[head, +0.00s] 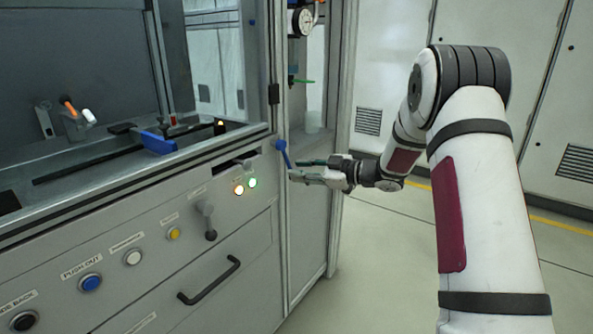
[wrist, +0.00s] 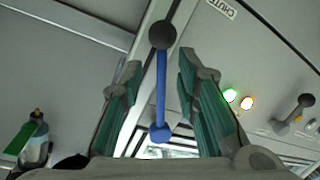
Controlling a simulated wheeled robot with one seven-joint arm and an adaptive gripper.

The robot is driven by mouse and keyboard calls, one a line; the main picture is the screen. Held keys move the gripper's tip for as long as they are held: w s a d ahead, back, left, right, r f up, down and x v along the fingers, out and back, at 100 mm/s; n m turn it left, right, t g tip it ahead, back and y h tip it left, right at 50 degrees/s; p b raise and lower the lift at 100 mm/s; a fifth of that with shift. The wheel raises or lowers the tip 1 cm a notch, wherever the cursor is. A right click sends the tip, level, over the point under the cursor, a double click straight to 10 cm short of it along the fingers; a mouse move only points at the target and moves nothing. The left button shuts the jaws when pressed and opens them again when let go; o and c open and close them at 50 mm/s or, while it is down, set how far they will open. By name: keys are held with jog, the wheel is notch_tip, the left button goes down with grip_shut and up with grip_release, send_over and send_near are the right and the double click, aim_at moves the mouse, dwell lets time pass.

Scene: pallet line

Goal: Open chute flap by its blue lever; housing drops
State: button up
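The blue lever (head: 285,155) stands on the front corner of the machine, right of the lit buttons, with its knob end up. In the wrist view the blue lever (wrist: 161,90) runs from a dark round pivot to a blue knob. My gripper (head: 294,171) is at the lever's lower end in the head view. In the wrist view my gripper (wrist: 158,68) is open, with one finger on each side of the lever and visible gaps to both. A chute label (wrist: 222,6) shows at the top edge. I cannot make out the flap or the housing.
A green light (head: 253,183) and an orange-white light (head: 239,189) glow left of the lever. A grey lever (head: 209,220) and a drawer handle (head: 210,280) stick out from the front panel. A metal frame post (head: 345,120) stands behind my gripper. The floor at right is clear.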

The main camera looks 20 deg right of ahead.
jog(key=v, duration=1)
